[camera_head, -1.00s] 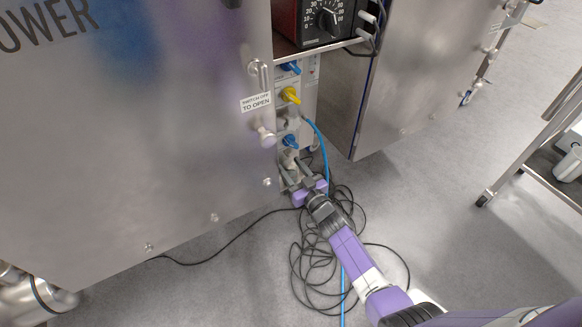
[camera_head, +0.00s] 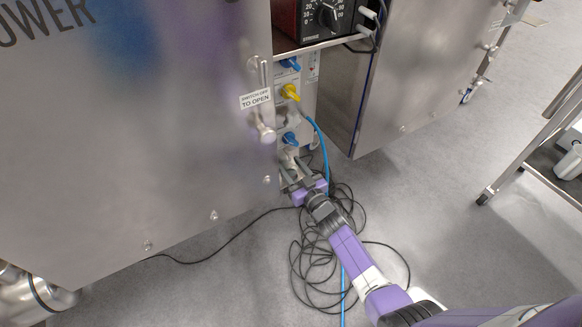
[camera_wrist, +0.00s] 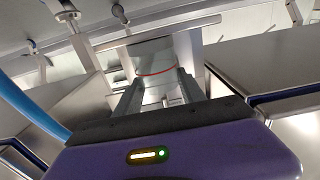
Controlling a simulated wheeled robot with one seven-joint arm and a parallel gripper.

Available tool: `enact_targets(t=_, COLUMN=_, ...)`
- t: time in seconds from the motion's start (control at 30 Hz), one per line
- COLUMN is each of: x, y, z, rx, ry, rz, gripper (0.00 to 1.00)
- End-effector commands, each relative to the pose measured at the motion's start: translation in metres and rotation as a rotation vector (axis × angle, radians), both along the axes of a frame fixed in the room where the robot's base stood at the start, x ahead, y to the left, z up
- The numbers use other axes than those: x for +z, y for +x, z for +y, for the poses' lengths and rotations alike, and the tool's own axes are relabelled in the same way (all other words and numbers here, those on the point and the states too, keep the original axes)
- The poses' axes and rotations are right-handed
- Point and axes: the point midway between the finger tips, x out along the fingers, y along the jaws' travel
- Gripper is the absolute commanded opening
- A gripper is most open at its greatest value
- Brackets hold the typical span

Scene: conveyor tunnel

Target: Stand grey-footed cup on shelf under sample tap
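My gripper (camera_head: 296,168) is low beside the cabinet's right end, just below the lowest blue-handled tap (camera_head: 290,138). In the wrist view, my gripper's two grey fingers (camera_wrist: 158,88) stand on either side of a clear cup (camera_wrist: 155,56) with a red line around it. The fingers appear shut on the cup. Its grey foot cannot be made out, and the cup is not distinct in the head view. The shelf under the tap cannot be clearly told apart from the metal parts around the fingers.
A yellow-handled tap (camera_head: 290,92) and another blue one sit above. A blue hose (camera_head: 321,145) runs down close to the right of my gripper. Black cable (camera_head: 310,262) lies coiled on the floor. A second steel cabinet (camera_head: 425,70) stands at right; open floor lies before it.

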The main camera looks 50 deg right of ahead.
Motion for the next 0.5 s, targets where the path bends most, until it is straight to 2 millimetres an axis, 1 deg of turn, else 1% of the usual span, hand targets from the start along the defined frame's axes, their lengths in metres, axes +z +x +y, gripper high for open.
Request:
enact_targets(t=0.03, x=0.0002, y=0.0001, z=0.0, rx=0.0, ry=0.0, rz=0.0, gripper=0.57)
enact_targets(t=0.1, x=0.0001, y=0.0001, z=-0.0001, rx=0.0, ry=0.0, rz=0.0, gripper=0.7)
enact_targets(t=0.13, x=0.0001, y=0.0001, z=-0.0001, rx=0.0, ry=0.0, rz=0.0, gripper=0.72)
enact_targets(t=0.4, x=0.0, y=-0.0004, z=0.0, rx=0.0, ry=0.0, rz=0.001, gripper=0.72)
enact_targets(t=0.5, x=0.0006, y=-0.0055, z=0.0015, rx=0.0, ry=0.001, rz=0.002, gripper=0.72)
